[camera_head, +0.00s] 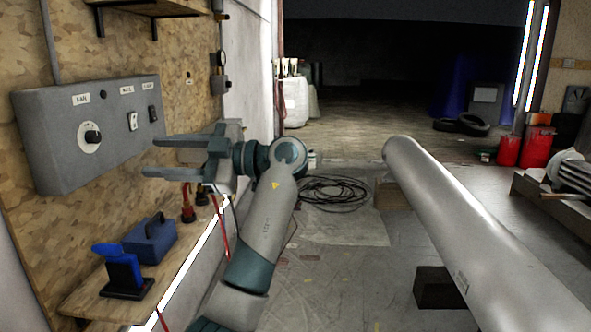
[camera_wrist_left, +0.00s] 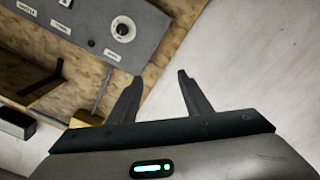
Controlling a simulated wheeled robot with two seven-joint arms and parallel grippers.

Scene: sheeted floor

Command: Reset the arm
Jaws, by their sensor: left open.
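My left arm (camera_head: 268,225) reaches up from the bottom of the head view and bends left at the wrist. My left gripper (camera_head: 148,157) is open and empty, its two fingers pointing left toward the grey control box (camera_head: 60,155) on the wall. The box carries a round dial and switches with labels. In the left wrist view the two fingers (camera_wrist_left: 160,75) stand apart with nothing between them, and the control box (camera_wrist_left: 95,25) shows at the upper left. I cannot tell whether a fingertip touches the box. My right gripper is not in view.
Below the box, a wooden shelf (camera_head: 85,300) holds a blue case (camera_head: 150,241) and a blue-black device (camera_head: 123,272). A large grey cylinder (camera_head: 450,235) crosses the right side. Coiled black cable (camera_head: 333,192) lies on the sheeted floor. Red canisters (camera_head: 509,150) stand far right.

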